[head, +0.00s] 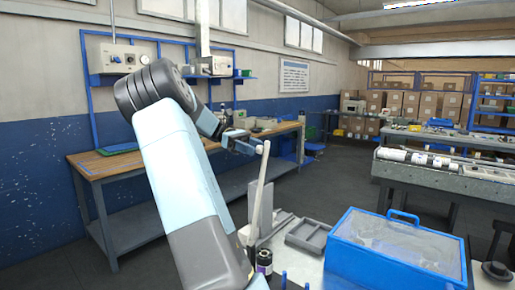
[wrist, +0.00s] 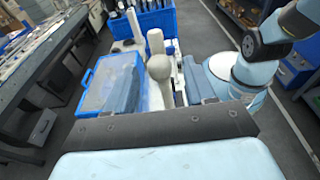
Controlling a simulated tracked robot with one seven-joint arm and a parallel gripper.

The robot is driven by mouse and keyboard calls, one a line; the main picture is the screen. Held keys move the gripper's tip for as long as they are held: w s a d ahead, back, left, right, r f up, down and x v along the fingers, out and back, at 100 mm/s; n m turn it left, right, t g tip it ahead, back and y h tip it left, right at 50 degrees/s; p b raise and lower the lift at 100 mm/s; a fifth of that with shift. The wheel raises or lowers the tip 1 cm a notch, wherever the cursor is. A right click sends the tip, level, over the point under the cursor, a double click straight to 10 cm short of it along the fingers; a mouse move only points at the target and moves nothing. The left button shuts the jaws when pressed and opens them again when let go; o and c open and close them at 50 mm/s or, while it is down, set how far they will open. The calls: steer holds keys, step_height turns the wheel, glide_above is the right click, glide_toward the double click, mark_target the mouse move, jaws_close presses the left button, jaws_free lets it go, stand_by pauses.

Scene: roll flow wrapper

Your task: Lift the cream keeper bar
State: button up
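The cream keeper bar (head: 259,190) stands nearly upright, tilted slightly, at the left of the white worktop in the head view. In the wrist view its rounded knob end (wrist: 160,68) points up toward the camera. My gripper (head: 251,146) is at the top end of the bar in the head view. In the wrist view, my gripper (wrist: 160,90) has its two blue-grey fingers apart, with the knob showing between them and gaps at both sides. The bar's lower end is partly hidden by my arm in the head view.
A blue box with a clear lid (head: 395,243) stands right of the bar, and a grey tray (head: 308,236) lies between. A dark bottle (head: 264,262) stands near the bar's foot. A blue bin of tools (wrist: 150,22) shows in the wrist view. A wooden bench (head: 130,160) runs along the wall.

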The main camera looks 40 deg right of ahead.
steer(key=shift+w, duration=0.15)
steer(key=v, duration=1.3)
steer(key=shift+w, duration=0.3)
stand_by(0.8)
stand_by(0.5)
